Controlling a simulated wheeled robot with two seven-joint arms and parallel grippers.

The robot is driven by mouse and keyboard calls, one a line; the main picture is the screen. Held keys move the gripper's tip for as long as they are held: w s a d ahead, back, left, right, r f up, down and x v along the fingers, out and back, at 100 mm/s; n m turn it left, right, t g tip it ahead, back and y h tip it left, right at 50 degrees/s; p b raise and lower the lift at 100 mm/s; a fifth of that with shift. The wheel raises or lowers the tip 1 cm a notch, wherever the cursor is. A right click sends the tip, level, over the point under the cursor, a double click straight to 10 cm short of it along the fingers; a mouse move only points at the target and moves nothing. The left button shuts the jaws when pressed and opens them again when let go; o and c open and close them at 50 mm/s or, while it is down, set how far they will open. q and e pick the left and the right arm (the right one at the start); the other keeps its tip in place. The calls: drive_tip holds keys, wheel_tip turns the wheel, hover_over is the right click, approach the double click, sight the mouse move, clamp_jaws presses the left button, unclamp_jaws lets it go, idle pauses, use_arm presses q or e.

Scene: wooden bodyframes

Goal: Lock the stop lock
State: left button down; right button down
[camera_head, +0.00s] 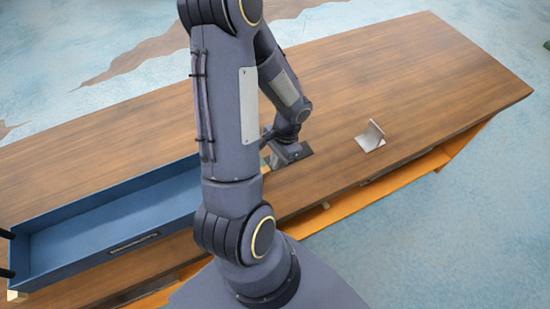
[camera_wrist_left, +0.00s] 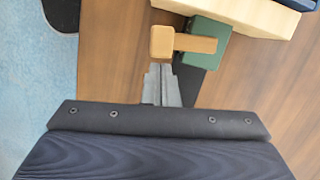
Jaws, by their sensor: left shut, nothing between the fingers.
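The stop lock shows in the left wrist view as a dark green block (camera_wrist_left: 203,42) with a tan wooden T-shaped knob (camera_wrist_left: 182,42) sticking out to the left. My left gripper (camera_wrist_left: 161,70) is shut and empty, its grey fingertips close below the knob's wide end. I cannot tell whether they touch it. In the head view my left gripper (camera_head: 274,158) is low over the tabletop, just right of the blue drawer, and my own arm mostly hides the lock. My right gripper is not in view.
An open blue drawer (camera_head: 110,220) lies to the left of my arm. A small metal bracket (camera_head: 371,137) stands on the wooden tabletop (camera_head: 420,70) to the right. A pale wooden edge (camera_wrist_left: 250,14) runs behind the lock. The tabletop's right part is otherwise clear.

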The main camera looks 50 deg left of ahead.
use_arm(q)
drive_tip(key=shift+s, duration=0.1)
drive_tip(key=shift+s+f+m+b, duration=0.2)
drive_tip(key=shift+s+m+b, duration=0.3)
drive_tip(key=shift+s+b, duration=0.15)
drive_tip(key=shift+s+d+m, duration=0.1)
drive_tip(key=shift+s+m, duration=0.15)
drive_tip(key=shift+m, duration=0.15)
drive_tip(key=shift+s+r, duration=0.1)
drive_tip(key=shift+r, duration=0.05)
